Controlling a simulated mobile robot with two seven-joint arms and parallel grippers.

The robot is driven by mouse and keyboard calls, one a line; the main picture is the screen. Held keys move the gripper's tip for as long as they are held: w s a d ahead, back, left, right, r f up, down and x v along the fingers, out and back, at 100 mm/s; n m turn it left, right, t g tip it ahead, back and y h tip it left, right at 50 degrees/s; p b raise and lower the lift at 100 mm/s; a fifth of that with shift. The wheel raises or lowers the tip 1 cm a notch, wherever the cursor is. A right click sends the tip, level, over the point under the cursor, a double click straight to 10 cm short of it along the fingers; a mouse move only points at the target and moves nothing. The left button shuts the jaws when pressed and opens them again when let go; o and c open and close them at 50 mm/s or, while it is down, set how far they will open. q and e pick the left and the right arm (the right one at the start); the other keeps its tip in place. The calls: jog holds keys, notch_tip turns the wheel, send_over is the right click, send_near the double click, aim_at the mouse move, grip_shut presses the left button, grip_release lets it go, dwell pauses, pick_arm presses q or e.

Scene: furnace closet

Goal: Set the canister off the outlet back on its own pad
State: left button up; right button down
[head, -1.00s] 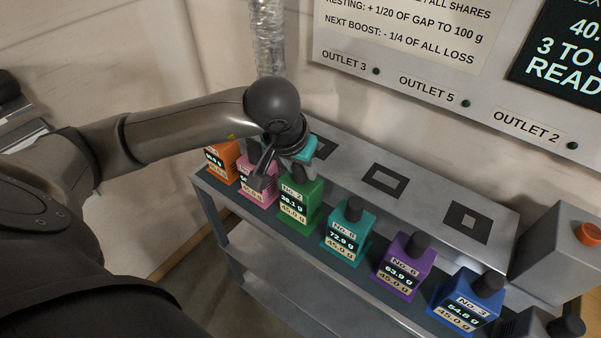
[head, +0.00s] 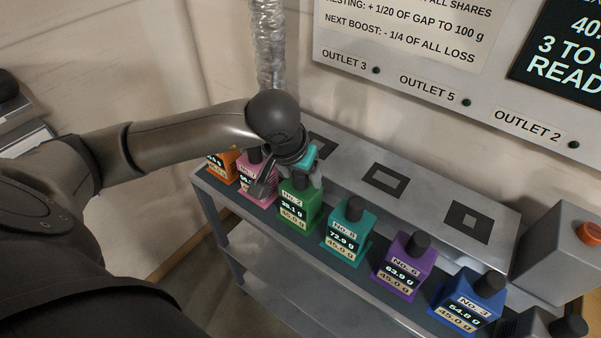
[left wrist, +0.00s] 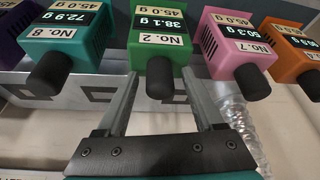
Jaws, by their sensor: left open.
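The green canister No. 2 (head: 300,205) stands upright in the front row of the rack, its display reading 38.1 g. My left gripper (head: 290,180) is over it, open. In the left wrist view the two fingers (left wrist: 160,76) are on either side of the black knob of the green canister (left wrist: 160,35), with gaps showing; I cannot tell whether they touch it. The raised ledge behind has square outlet marks: the middle one (head: 384,180) and the right one (head: 467,222) are bare. The left one (head: 322,147) is partly hidden by my gripper.
Close neighbours are the pink canister No. 7 (head: 257,185) and the teal canister No. 8 (head: 347,233). The orange (head: 222,167), purple (head: 404,267) and blue (head: 466,302) canisters share the row. A grey box with an orange button (head: 588,234) stands at right.

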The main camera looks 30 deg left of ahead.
pick_arm(q)
jog(key=shift+r, duration=0.1)
jog(key=shift+r+p, duration=0.15)
jog(key=shift+p, duration=0.15)
jog(key=v, duration=1.1)
jog(key=shift+s+r, duration=0.25)
jog(key=shift+r, duration=0.1)
dwell(0.6)
